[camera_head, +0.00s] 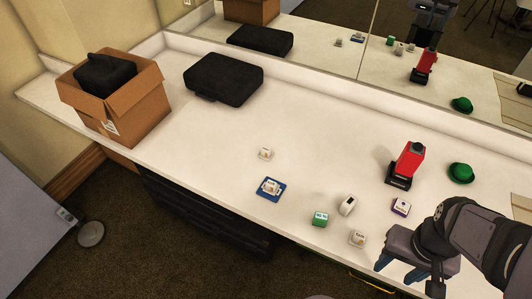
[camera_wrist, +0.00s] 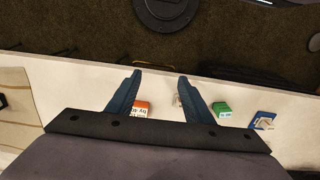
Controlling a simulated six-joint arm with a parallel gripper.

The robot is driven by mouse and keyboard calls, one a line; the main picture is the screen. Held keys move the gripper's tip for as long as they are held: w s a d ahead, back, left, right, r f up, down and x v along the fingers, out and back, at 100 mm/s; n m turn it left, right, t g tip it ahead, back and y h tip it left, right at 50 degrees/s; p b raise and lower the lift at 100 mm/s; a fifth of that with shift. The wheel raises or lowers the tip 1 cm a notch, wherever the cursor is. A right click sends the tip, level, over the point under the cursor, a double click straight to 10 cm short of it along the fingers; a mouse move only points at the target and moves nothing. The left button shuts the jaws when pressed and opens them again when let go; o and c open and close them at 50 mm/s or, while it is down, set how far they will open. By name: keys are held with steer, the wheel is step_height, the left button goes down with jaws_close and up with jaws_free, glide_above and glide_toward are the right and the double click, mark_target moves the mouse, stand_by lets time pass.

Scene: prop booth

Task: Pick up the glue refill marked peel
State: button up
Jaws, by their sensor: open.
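Several small label-marked blocks lie on the white counter; I cannot read "peel" on any, so I cannot tell which is the glue refill. In the head view they are a white one (camera_head: 358,239), a green one (camera_head: 320,219), a whitish upright one (camera_head: 347,205), a purple-and-white one (camera_head: 401,206), a white one (camera_head: 265,153) farther back, and one (camera_head: 270,186) on a blue square. My gripper (camera_head: 408,272) is open and empty at the front right. In the wrist view, an orange-and-white block (camera_wrist: 142,109) shows beside the left finger of my gripper (camera_wrist: 160,77).
A red device with a black base (camera_head: 410,162) and a green hat-like thing (camera_head: 461,173) stand behind the blocks. A cardboard box (camera_head: 128,108) and black case (camera_head: 223,79) are at left. A mirror (camera_head: 340,40) backs the counter. The left-middle counter is clear.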

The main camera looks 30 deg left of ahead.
step_height(320, 180, up, 4)
steer(key=w+a+f+n+t+h+b, duration=0.1)
steer(key=w+a+b, duration=0.25)
steer(key=w, duration=0.25)
steer(key=w+a+t+h+b, duration=0.1)
steer(key=w+a+h+b, duration=0.1)
steer(key=w+b, duration=0.3)
steer(key=w+a+f+t+h+b, duration=0.1)
steer(key=w+a+t+b, duration=0.35)
steer(key=w+a, duration=0.7)
steer(key=s+a+r+m+t+y+b, duration=0.1)
steer(key=s+a+t+y+b, duration=0.2)
steer(key=a, duration=1.2)
steer(key=s+a+r+m+t+b, duration=0.1)
steer(key=a+t+b, duration=0.35)
steer(key=a, duration=1.05)
glide_toward(264, 153)
steer(key=shift+w+g, duration=0.3)
steer(key=shift+w, duration=0.7)
steer(key=shift+f, duration=0.4)
steer(key=shift+p+x, duration=0.95)
steer(key=shift+x, duration=2.25)
steer(key=shift+w+d, duration=0.15)
steer(key=shift+w, duration=0.3)
steer(key=c, duration=0.9)
